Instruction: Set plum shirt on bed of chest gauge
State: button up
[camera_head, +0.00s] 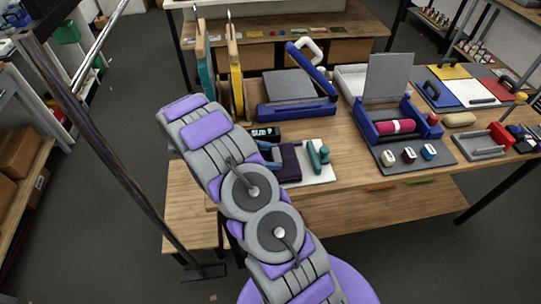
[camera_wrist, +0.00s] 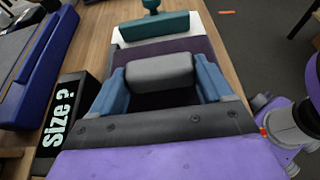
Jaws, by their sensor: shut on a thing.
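The plum shirt (camera_head: 290,163), a dark folded bundle, is at the front edge of the bench, over or on the near part of a white board (camera_head: 323,174). This board with a teal crosspiece and knob (camera_head: 318,154) looks like the chest gauge. In the wrist view the shirt (camera_wrist: 180,46) spreads beyond my fingers, close to the teal crosspiece (camera_wrist: 155,27) and white board (camera_wrist: 203,33). My gripper (camera_wrist: 163,85) has its blue fingers on either side of a grey block and is shut on the shirt. Whether the shirt's underside touches the board is hidden.
A black "Size ?" sign (camera_wrist: 62,118) stands close left of my gripper. A blue press (camera_head: 295,108) is behind it, and an open blue machine with a pink roll (camera_head: 395,127) is to the right. Teal and yellow hanging boards (camera_head: 236,75) stand at the back left.

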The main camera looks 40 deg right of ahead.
jog(key=shift+d+f, duration=0.15)
jog(key=shift+s+f, duration=0.15)
jog(key=shift+f, duration=0.15)
